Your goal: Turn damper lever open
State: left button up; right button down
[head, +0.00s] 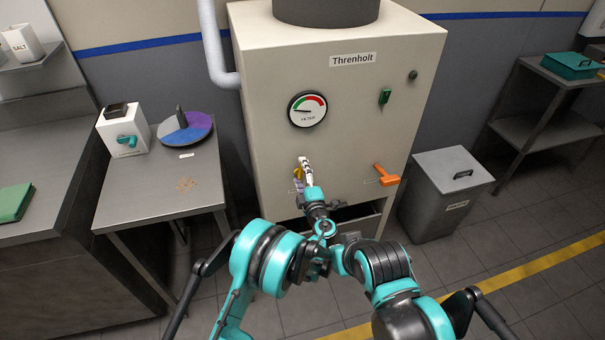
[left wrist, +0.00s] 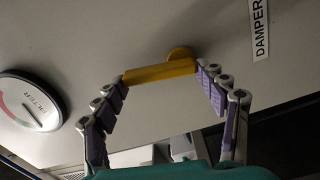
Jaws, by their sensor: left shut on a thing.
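The yellow damper lever (left wrist: 158,73) sticks out from the front of the pale Threnholt cabinet (head: 270,120). Its round hub (left wrist: 180,54) shows behind the bar in the left wrist view, with the DAMPER label (left wrist: 261,30) to the right. My left gripper (left wrist: 162,80) is shut on the lever, with one finger at each end of the bar. In the head view the lever (head: 297,173) is partly hidden by my left gripper (head: 306,168).
A round gauge (head: 308,109) sits above the lever. An orange handle (head: 386,175) juts out to the right on the same panel. A grey bin (head: 445,185) stands right of the cabinet. A side table (head: 160,185) with a white box and a purple-and-grey disc stands to the left.

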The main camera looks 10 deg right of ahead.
pick_arm(q)
jog(key=shift+a+n, duration=0.15)
jog(key=shift+n, duration=0.25)
jog(key=o, duration=1.7)
jog(key=s, duration=1.2)
jog(key=shift+d, duration=0.2)
